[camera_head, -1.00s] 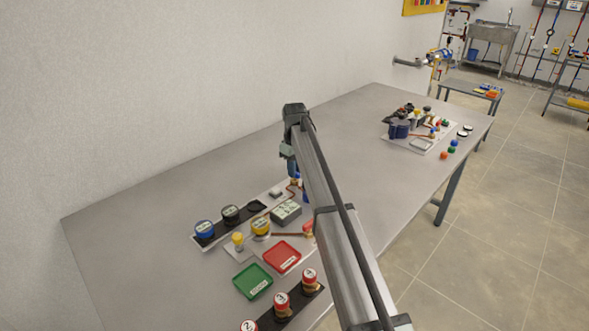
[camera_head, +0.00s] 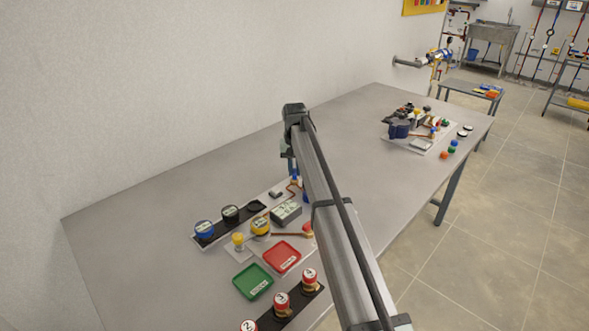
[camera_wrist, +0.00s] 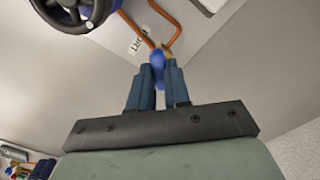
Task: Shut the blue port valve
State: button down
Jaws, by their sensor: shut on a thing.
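In the wrist view the blue port valve's blue handle (camera_wrist: 158,62) sits between my fingertips, beside bent copper pipes and a printed label (camera_wrist: 137,45). My gripper (camera_wrist: 157,77) is shut on this handle. The head view shows a small bit of blue (camera_head: 295,183) and a copper pipe below my wrist, largely hidden by my arm. The valve body is mostly hidden, and I cannot tell the handle's exact angle.
A dark round wheel (camera_wrist: 75,12) is near my fingers. The table's middle is clear.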

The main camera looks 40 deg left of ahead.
aim_at(295, 171)
jog(key=m, duration=0.4)
jog(key=shift+m, duration=2.5)
jog(key=c, duration=1.1)
grip_release()
notch_tip(295, 171, up, 14)
jog(key=shift+f, duration=0.1)
